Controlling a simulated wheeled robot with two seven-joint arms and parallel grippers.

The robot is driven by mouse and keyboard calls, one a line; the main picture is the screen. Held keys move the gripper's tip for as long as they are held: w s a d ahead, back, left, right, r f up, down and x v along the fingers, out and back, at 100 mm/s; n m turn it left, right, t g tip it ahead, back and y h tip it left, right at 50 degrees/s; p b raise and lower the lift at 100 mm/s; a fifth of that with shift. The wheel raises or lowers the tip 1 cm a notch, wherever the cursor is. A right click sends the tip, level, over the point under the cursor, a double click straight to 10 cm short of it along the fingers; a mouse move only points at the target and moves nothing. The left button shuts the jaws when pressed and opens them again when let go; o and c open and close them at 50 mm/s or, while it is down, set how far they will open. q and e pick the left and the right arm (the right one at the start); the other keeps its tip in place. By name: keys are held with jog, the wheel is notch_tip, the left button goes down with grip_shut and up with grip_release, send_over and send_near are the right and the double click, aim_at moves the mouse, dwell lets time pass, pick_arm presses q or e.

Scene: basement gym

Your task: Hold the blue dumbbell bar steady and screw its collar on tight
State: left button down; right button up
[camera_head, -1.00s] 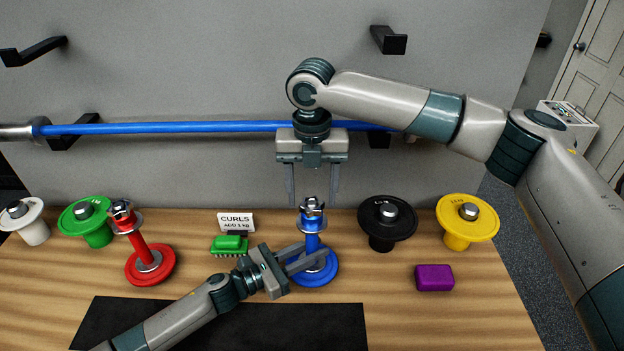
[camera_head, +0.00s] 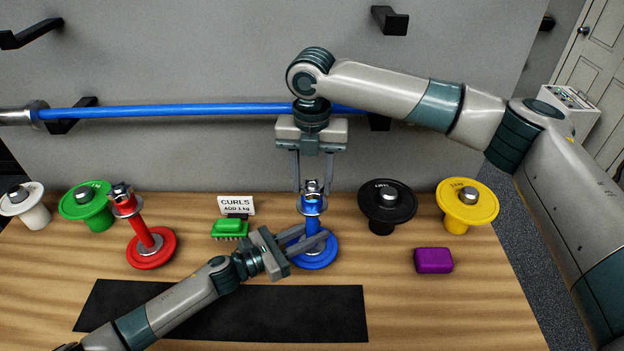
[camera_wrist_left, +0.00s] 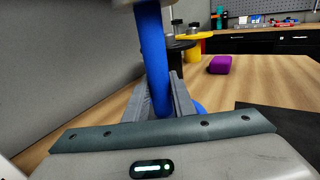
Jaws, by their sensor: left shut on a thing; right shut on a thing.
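The blue dumbbell bar (camera_head: 312,231) stands upright on its blue plate (camera_head: 317,262) on the table, with a metal collar (camera_head: 312,187) at its top. My left gripper (camera_head: 309,239) is shut on the bar low down, just above the plate. In the left wrist view the blue bar (camera_wrist_left: 152,60) rises between the left gripper's fingers (camera_wrist_left: 160,100). My right gripper (camera_head: 311,188) points straight down from above, its fingers shut on the collar from both sides. The bar's lower part is partly hidden by the left fingers.
A red dumbbell (camera_head: 147,240) stands tilted at left. Green (camera_head: 86,205) and white (camera_head: 22,203) plates are farther left; black (camera_head: 387,205) and yellow (camera_head: 467,204) ones are at right. A purple block (camera_head: 433,260), green brush (camera_head: 229,229), sign (camera_head: 237,205) and black mat (camera_head: 330,310) lie around.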

jog(key=m, duration=0.8)
jog(key=shift+m, duration=0.4)
jog(key=m, duration=1.9)
jog(key=shift+m, duration=0.4)
jog(key=m, duration=0.4)
jog(key=o, duration=1.2)
